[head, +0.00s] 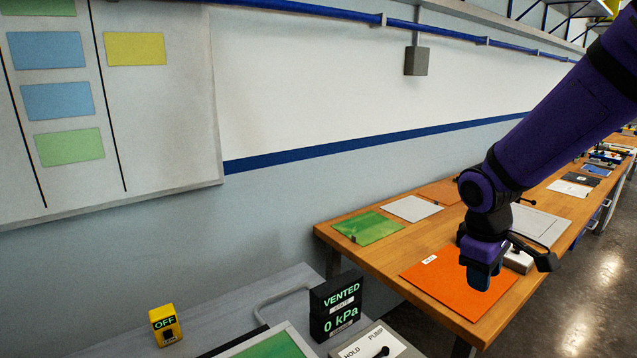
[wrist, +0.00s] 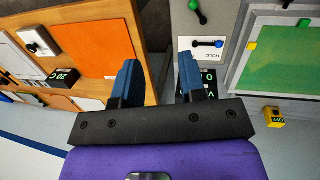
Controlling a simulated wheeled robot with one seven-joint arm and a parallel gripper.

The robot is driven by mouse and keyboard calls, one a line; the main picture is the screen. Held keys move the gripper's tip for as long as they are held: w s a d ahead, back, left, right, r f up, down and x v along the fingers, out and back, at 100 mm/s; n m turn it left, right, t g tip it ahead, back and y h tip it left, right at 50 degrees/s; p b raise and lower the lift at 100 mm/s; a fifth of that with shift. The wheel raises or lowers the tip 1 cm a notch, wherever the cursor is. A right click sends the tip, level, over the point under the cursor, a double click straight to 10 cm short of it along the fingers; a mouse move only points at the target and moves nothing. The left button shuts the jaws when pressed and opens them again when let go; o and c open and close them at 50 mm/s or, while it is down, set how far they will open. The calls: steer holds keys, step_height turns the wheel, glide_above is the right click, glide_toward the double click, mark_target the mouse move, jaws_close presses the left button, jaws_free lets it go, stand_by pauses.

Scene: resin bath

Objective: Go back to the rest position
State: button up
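My gripper (head: 482,272) hangs from my purple arm at the right of the head view, in front of the wooden bench and the orange sheet. In the wrist view its two blue fingers (wrist: 158,80) stand apart with nothing between them, so it is open and empty. The gap between the wooden bench and the grey table lies behind the fingers there.
The wooden bench (head: 335,233) carries a green sheet (head: 368,227) and an orange sheet (head: 455,285). The grey table (head: 225,318) holds a yellow OFF box (head: 166,325), a black display (head: 337,305) reading VENTED 0 kPa, and a HOLD/PUMP lever panel (head: 375,345).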

steer(key=s+r+m+t+y, duration=0.2)
steer(key=s+r+m+t, duration=0.2)
steer(key=s+r, duration=1.1)
steer(key=s+m, duration=0.3)
steer(key=shift+s+r+m+t, duration=0.15)
steer(key=shift+r+m+t, duration=0.2)
steer(key=shift+m+t, duration=0.05)
